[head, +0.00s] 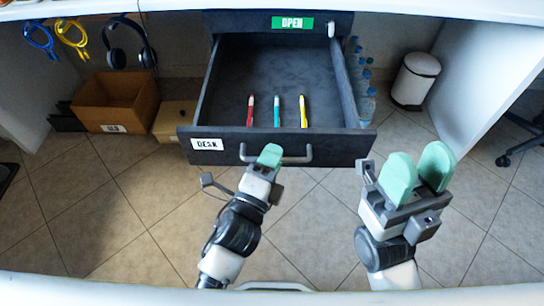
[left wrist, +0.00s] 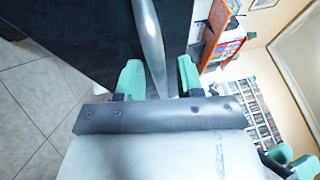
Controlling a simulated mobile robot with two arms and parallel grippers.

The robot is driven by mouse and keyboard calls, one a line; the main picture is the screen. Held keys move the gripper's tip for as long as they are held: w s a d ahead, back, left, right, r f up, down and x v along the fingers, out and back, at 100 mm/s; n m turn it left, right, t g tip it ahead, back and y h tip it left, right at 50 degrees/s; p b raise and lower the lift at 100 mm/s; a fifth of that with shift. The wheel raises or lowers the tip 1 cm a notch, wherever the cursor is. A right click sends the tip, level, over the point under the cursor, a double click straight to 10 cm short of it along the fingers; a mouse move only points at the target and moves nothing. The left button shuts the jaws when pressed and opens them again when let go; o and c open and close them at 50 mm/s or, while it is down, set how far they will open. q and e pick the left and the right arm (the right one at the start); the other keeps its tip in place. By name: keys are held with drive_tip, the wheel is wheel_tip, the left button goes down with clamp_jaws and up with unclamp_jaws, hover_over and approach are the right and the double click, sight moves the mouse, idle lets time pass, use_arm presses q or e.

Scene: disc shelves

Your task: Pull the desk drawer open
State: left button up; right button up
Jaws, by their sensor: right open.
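The dark desk drawer (head: 270,147) is pulled well out of the desk, and its inside shows. It bears a white DESK label (head: 207,144). Its grey bar handle (head: 300,155) is on the front face and also shows in the left wrist view (left wrist: 148,32). My left gripper (head: 270,155) is at the handle's left part; in the left wrist view its green fingers stand on both sides of the bar, close around it. My right gripper (head: 417,172) is open and empty, right of the drawer front and apart from it.
Red (head: 250,110), teal (head: 277,111) and yellow (head: 303,111) pens lie in the drawer. A green OPEN sign (head: 292,23) is above. A cardboard box (head: 115,102) stands left; bottles (head: 366,105) and a white bin (head: 415,82) stand right. Floor before the drawer is clear.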

use_arm(q)
drive_tip(key=v, duration=1.1)
drive_tip(key=shift+p, duration=0.3)
drive_tip(key=shift+w, duration=0.1)
